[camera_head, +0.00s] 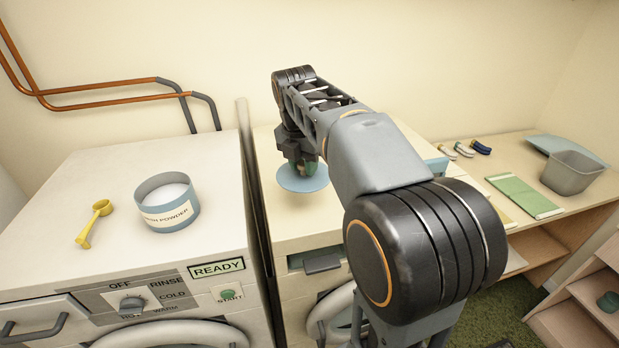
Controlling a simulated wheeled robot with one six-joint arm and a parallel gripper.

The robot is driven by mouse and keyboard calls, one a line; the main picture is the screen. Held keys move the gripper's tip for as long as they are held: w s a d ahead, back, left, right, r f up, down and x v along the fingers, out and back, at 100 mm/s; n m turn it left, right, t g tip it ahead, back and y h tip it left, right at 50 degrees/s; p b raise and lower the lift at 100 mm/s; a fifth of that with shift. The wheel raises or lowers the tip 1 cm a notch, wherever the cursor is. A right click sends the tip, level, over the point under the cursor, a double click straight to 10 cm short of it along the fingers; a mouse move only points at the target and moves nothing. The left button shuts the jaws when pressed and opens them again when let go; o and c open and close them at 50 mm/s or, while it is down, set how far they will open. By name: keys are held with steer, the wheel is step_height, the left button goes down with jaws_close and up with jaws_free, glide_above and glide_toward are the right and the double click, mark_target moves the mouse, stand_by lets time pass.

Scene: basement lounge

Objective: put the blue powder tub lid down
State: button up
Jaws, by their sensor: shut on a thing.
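The blue powder tub lid (301,179) is a light blue disc over the top of the right-hand machine. My gripper (306,166) points down at it and is shut on its upper side, where the fingers are partly hidden. I cannot tell whether the lid touches the machine top or is held just above it. The powder tub (167,203), blue with a white label, stands open on the left washing machine with white powder inside.
A yellow scoop (95,223) lies left of the tub on the washing machine (75,200). The right machine's top (290,222) is clear in front of the lid. A bench at right holds a grey bin (572,174) and a green folded item (523,196). Copper pipes (95,85) run along the wall.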

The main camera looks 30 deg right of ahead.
steer(key=d+f, duration=0.1)
steer(key=w+f, duration=0.1)
steer(key=f, duration=0.1)
steer(key=w+d+f, duration=0.1)
steer(key=shift+w+d+f, duration=0.15)
steer(key=shift+d+f, duration=0.1)
steer(key=shift+d, duration=0.05)
step_height(320, 180, down, 2)
steer(key=shift+w+d+f, duration=0.1)
steer(key=shift+d+f, duration=0.05)
steer(key=shift+f, duration=0.5)
steer(key=shift+f, duration=0.1)
steer(key=o, duration=0.9)
